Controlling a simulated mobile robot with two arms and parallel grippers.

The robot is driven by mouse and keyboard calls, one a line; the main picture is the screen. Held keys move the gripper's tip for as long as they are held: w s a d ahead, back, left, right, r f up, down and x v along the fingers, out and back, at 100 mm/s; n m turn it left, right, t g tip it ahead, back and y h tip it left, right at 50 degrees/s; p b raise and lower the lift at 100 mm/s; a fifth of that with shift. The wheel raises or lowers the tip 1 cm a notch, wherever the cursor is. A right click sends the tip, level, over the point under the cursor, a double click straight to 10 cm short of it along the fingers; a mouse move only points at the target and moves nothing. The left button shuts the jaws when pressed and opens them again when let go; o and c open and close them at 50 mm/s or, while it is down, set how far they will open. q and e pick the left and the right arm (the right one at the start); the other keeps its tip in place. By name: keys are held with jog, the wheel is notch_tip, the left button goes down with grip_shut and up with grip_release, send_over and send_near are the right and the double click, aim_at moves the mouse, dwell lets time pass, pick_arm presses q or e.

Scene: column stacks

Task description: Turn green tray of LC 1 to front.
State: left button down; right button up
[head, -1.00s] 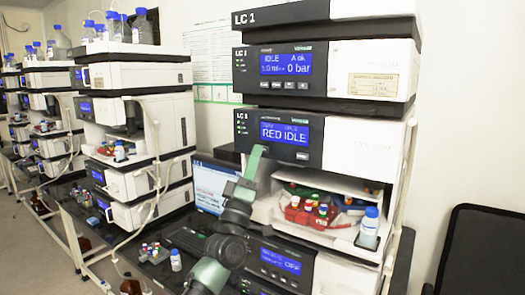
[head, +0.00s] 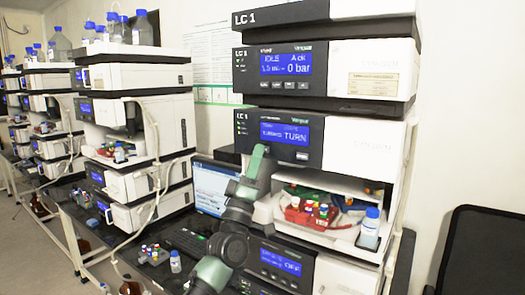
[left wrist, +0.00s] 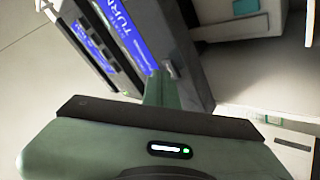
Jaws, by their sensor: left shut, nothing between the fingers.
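LC 1 is the near stack. Its sampler module (head: 358,147) has a blue display (head: 284,134) reading TURN, with smaller text too fine to read. In the open bay below, the red tray (head: 300,214) with coloured vials faces the front.
A blue-capped bottle (head: 370,228) stands at the bay's right front. More instrument stacks (head: 135,120) stand further left. A dark chair (head: 485,250) is at the right.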

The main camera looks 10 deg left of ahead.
pick_arm(q)
jog(key=shift+s, duration=0.1)
jog(key=shift+s+a+p, duration=0.25)
jog(key=shift+s+p, duration=0.2)
jog(key=shift+s, duration=0.25)
jog(key=s, duration=0.1)
jog(key=s+a+p, duration=0.1)
jog(key=s, duration=0.1)
jog(key=s+p, duration=0.1)
jog(key=shift+s+a, duration=0.3)
jog(key=shift+a, duration=0.05)
dwell(4.8)
